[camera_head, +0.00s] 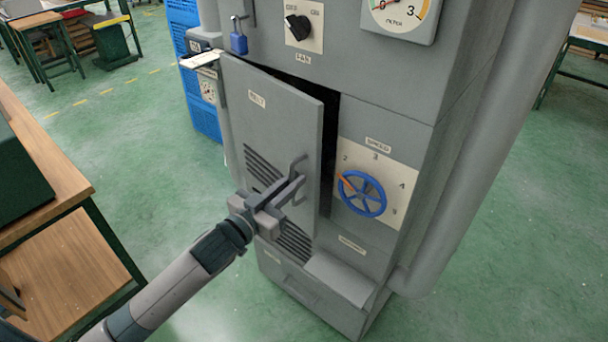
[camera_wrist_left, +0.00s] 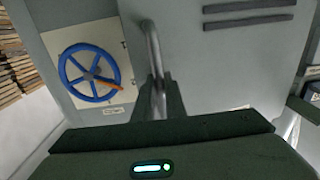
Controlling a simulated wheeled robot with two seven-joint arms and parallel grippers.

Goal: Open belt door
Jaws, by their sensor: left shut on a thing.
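The belt door (camera_head: 275,130) is a grey panel labelled BELT with dark vent slots, on the front of a grey cabinet. It stands part open, with a dark gap along its right edge. My left gripper (camera_head: 296,182) is shut on the door's handle (camera_head: 297,163), a grey bar near that right edge. In the left wrist view the handle (camera_wrist_left: 152,45) runs down between the fingers, and the door (camera_wrist_left: 225,60) fills the right side. My right gripper is in neither view.
A blue speed handwheel (camera_head: 362,194) sits right of the door. A wooden bench (camera_head: 45,150) stands at left. Green floor is open between the bench and the cabinet.

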